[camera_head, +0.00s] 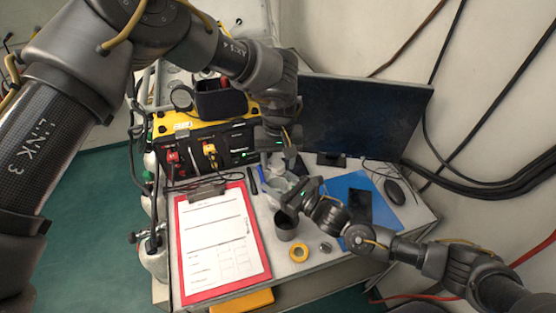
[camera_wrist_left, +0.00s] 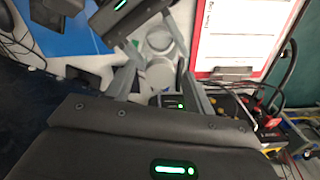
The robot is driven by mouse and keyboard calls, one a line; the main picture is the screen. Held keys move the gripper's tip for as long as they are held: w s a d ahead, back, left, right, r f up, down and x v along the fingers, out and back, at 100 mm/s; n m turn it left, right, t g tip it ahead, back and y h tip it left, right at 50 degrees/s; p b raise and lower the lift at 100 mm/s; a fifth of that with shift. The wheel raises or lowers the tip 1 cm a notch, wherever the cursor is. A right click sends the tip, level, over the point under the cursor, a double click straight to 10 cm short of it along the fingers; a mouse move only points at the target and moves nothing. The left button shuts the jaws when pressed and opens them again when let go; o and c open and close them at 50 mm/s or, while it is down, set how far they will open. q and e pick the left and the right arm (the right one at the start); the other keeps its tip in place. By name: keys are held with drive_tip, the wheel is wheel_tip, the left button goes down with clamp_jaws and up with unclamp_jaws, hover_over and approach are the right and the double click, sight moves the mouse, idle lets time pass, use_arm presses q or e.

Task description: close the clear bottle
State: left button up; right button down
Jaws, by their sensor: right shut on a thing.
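The clear bottle (camera_wrist_left: 159,42) shows in the left wrist view as a pale, see-through round shape beside my right gripper. In the head view it is small and mostly hidden among pale items behind the grippers. My right gripper (camera_head: 294,203) is shut on it, coming from the right; its dark body also shows at the top of the left wrist view. My left gripper (camera_head: 277,160) points down above the table, with its fingers apart. A whitish round piece (camera_wrist_left: 160,76) shows between those fingers in the wrist view; I cannot tell whether it is the lid.
A dark cup (camera_head: 286,226), a yellow tape roll (camera_head: 298,252) and a small metal piece (camera_head: 325,247) stand near the right arm. A red clipboard (camera_head: 262,253) lies left. The yellow air panel (camera_head: 165,127) and a monitor (camera_head: 360,118) stand behind. A blue folder (camera_head: 388,216) lies right.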

use_arm(q)
drive_tip(key=shift+r, duration=2.25)
drive_tip(key=shift+c, duration=0.3)
